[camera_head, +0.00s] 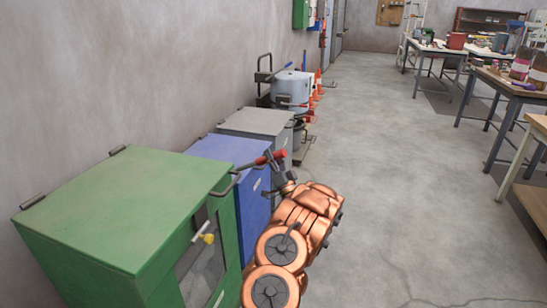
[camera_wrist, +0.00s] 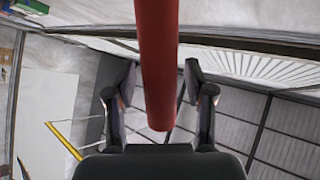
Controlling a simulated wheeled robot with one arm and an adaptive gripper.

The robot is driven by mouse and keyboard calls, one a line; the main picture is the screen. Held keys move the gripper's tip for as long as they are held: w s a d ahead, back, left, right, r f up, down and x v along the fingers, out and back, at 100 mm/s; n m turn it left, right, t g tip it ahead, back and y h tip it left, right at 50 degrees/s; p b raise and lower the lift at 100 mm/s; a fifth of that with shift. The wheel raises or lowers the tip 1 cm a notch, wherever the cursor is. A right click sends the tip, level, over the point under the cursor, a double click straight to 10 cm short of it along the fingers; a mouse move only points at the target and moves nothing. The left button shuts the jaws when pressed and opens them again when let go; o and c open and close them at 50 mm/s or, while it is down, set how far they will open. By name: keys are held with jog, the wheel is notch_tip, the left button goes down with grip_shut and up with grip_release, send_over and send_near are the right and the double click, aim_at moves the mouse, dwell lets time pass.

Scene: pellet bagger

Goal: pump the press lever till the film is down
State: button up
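A red lever handle (camera_head: 270,157) sticks out above the front edge of the blue cabinet in the head view. In the wrist view a red bar (camera_wrist: 157,60) comes down from the top edge, and its rounded end is near my palm. My gripper (camera_wrist: 160,75) has its two dark fingers spread, one on each side of the bar. A narrow gap shows on both sides, so I see no clear contact. In the head view my gripper (camera_head: 284,183) is small and partly hidden at the end of my copper arm, just below the handle. No film can be made out.
A green cabinet (camera_head: 125,205) with a yellow-knobbed handle (camera_head: 205,237) stands in front of the blue cabinet (camera_head: 235,152). A grey cabinet (camera_head: 255,122) and a drum (camera_head: 291,90) stand behind along the wall. Tables (camera_head: 505,85) stand at the right. The floor (camera_head: 385,170) between is clear.

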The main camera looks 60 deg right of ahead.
jog(key=shift+s, duration=0.1)
jog(key=v, duration=1.1)
jog(key=shift+s+a+f, duration=0.2)
jog(key=shift+f, duration=0.1)
